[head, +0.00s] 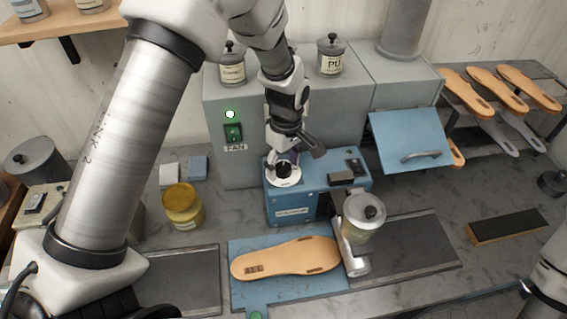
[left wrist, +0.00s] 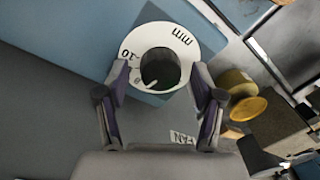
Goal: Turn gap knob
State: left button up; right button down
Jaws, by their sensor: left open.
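The gap knob (head: 283,169) is a black round knob on a white dial plate, on top of the blue machine (head: 292,207). In the left wrist view the knob (left wrist: 160,68) sits in the middle of the white dial (left wrist: 190,42), which bears dark print, and a pale pointer mark shows at its lower edge. My left gripper (head: 290,160) is above the knob, pointing down. In the left wrist view its open fingers (left wrist: 160,75) stand on either side of the knob with gaps showing. My right gripper is out of view.
A glue jar (head: 364,213) stands at the machine's right front. A tan sole (head: 286,259) lies on the blue plate (head: 240,298) in front. A yellow jar (head: 183,206) stands left. A grey cabinet with a blue flap (head: 410,138) rises behind.

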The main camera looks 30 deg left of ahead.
aim_at(286, 164)
pick_arm(q)
notch_tip(286, 164, up, 12)
jog(key=shift+w+d, duration=0.15)
jog(key=shift+w, duration=0.2)
dwell(0.4)
